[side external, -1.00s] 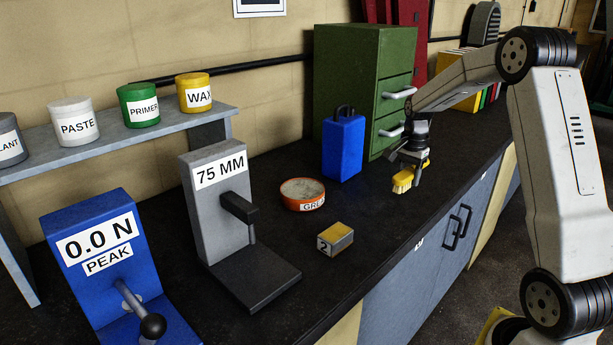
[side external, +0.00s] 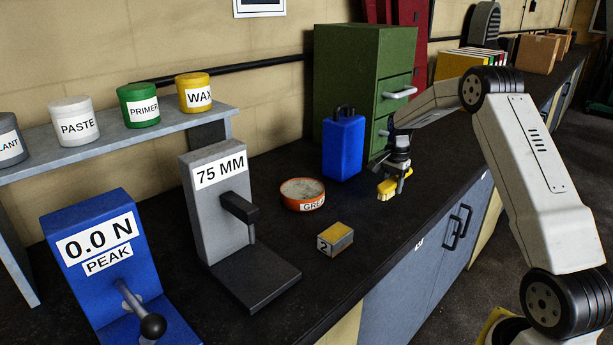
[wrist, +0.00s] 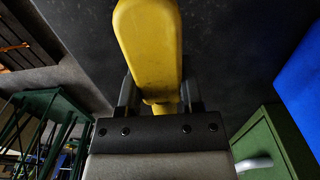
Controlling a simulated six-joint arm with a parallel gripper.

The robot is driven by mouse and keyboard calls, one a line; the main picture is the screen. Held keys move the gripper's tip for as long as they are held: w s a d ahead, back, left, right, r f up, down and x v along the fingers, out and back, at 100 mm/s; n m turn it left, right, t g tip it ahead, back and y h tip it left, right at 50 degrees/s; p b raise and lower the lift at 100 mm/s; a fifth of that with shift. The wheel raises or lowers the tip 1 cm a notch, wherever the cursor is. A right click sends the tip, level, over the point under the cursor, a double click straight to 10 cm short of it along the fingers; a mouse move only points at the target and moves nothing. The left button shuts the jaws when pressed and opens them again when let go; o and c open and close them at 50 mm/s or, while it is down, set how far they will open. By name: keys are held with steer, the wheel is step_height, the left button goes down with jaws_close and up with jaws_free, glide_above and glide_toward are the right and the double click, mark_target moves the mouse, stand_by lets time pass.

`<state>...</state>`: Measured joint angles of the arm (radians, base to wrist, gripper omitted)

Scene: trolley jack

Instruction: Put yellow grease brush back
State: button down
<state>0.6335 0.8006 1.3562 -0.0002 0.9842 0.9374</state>
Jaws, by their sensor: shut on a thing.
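The yellow grease brush (side external: 387,187) is in my gripper (side external: 397,178), above the bench top to the right of the blue can. Its pale bristle end hangs down at the lower left of the jaws. In the wrist view the yellow brush body (wrist: 149,45) fills the top middle, and my gripper (wrist: 158,95) is shut on it with a dark finger on each side. An orange-rimmed grease tin (side external: 302,194), its label partly readable as "GRE", sits on the bench to the left of the brush, apart from it.
A yellow-grey block marked 2 (side external: 335,239) lies in front of the tin. A blue can (side external: 343,148) and green drawer cabinet (side external: 362,90) stand behind. A grey 75 MM stand (side external: 215,205) is at left. The bench between tin and brush is clear.

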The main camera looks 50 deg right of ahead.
mark_target(389, 202)
steer(key=shift+f, duration=0.1)
steer(key=shift+w+d+f, duration=0.1)
steer(key=shift+w+f, duration=0.05)
steer(key=shift+f, duration=1.6)
steer(key=shift+f, duration=0.1)
steer(key=shift+c, duration=1.2)
jaws_free()
step_height(389, 202, up, 12)
steer(key=shift+r, duration=0.15)
